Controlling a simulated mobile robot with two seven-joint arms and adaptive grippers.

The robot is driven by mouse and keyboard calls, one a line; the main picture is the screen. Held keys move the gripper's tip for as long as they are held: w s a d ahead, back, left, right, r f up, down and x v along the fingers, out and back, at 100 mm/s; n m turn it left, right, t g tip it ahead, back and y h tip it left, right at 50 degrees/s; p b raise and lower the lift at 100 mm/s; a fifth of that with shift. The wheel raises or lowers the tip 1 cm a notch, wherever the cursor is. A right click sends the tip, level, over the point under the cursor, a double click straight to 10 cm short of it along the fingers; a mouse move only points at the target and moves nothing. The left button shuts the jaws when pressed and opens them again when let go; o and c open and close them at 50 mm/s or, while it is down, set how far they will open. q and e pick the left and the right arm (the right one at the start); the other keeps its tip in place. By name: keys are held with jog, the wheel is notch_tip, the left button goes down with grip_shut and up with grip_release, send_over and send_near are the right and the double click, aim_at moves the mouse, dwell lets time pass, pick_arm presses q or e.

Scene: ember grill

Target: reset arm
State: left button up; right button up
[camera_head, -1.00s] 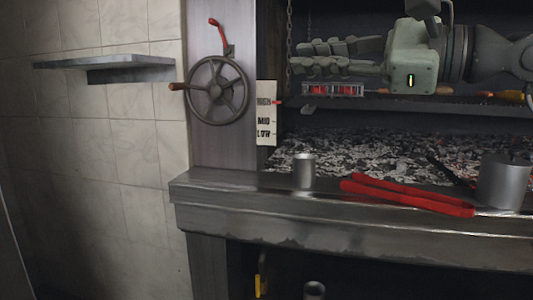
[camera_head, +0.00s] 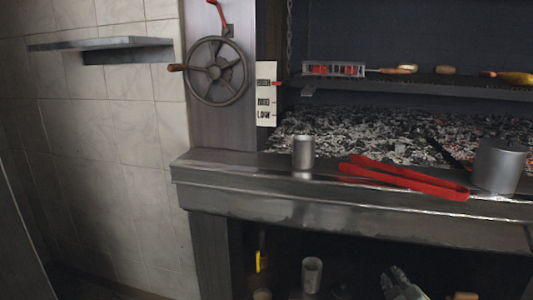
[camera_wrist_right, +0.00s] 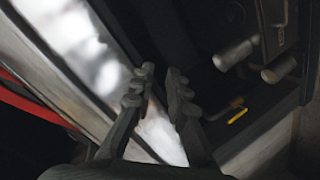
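My right gripper (camera_head: 393,280) shows at the bottom of the head view, low in front of the dark opening under the steel ledge (camera_head: 340,200). Only part of it shows there; the bottom edge cuts it off. In the right wrist view its two dark fingers (camera_wrist_right: 160,76) point up the picture with a gap between the tips. Nothing is held between them. My left gripper is in neither view.
Red tongs (camera_head: 405,178), a small metal cup (camera_head: 303,153) and a larger pot (camera_head: 499,166) sit on the ledge. Behind are embers (camera_head: 370,137) and a rack (camera_head: 400,84) with food. A handwheel (camera_head: 216,71) is at left. Another cup (camera_head: 312,274) stands below.

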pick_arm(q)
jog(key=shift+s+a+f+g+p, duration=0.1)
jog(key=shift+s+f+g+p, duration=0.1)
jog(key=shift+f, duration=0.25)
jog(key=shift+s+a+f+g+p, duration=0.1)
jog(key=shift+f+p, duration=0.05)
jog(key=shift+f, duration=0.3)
pick_arm(e)
jog(key=s+a+f+m+g+y, duration=0.1)
jog(key=s+f+m+g, duration=0.4)
jog(key=s+f, duration=1.8)
jog(key=s+a+g, duration=0.1)
jog(key=s+g, duration=0.2)
jog(key=g, duration=0.2)
jog(key=shift+s+f+g+y, duration=0.25)
jog(key=shift+s+g+y, duration=0.15)
jog(key=shift+w, duration=0.1)
